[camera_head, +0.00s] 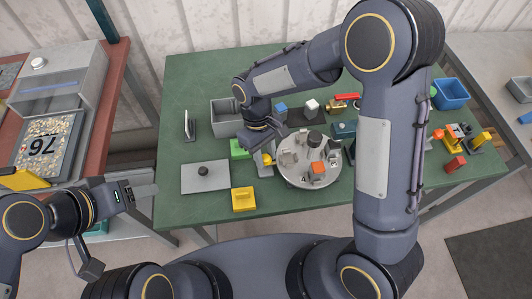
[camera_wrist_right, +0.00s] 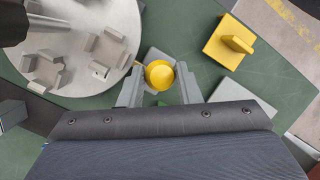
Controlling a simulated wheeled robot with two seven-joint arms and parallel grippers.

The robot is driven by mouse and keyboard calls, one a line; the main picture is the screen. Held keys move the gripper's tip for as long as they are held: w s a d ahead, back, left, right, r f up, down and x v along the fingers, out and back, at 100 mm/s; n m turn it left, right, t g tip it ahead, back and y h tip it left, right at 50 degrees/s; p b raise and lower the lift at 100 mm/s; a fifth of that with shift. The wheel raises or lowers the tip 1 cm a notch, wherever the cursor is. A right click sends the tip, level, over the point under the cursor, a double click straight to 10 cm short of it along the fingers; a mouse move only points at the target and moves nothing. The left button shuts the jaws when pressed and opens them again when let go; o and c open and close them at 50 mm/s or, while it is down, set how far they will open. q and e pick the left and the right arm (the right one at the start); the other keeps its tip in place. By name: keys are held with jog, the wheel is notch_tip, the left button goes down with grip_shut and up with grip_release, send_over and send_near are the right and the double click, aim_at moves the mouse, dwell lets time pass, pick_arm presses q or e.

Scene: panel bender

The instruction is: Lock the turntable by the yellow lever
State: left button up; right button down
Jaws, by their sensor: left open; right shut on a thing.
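The round light-grey turntable (camera_head: 292,173) lies on the green table, with grey holders and an orange block on it. It also shows at the upper left of the right wrist view (camera_wrist_right: 112,14). The yellow lever (camera_head: 264,168) stands at the turntable's left edge; its round yellow top (camera_wrist_right: 159,73) shows from above in the right wrist view. My right gripper (camera_wrist_right: 158,82) is shut on the lever, with one finger on each side of its top. My left gripper (camera_head: 139,195) is open and empty, left of the table. The lever's lower part is mostly hidden.
A yellow block with a handle (camera_head: 243,200) and a grey plate with a black knob (camera_head: 205,177) lie left of the turntable. A green block (camera_head: 239,149) and grey bin (camera_head: 226,117) stand behind. My right arm hides part of the table's right side.

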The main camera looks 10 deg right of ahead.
pick_arm(q)
jog(key=shift+r+p, duration=0.8)
jog(key=shift+r, duration=0.3)
pick_arm(e)
jog(key=shift+w+g, duration=1.05)
jog(key=shift+g, duration=0.55)
jog(key=c, duration=1.1)
grip_release()
jog(key=shift+o, duration=0.2)
jog(key=shift+w+a+r, duration=0.1)
jog(key=shift+w+r, duration=0.25)
jog(key=shift+r, duration=0.05)
pick_arm(q)
jog(key=shift+f+b, duration=0.8)
pick_arm(e)
jog(key=v, duration=0.6)
jog(key=shift+w+r, duration=0.15)
jog(key=shift+r, duration=0.2)
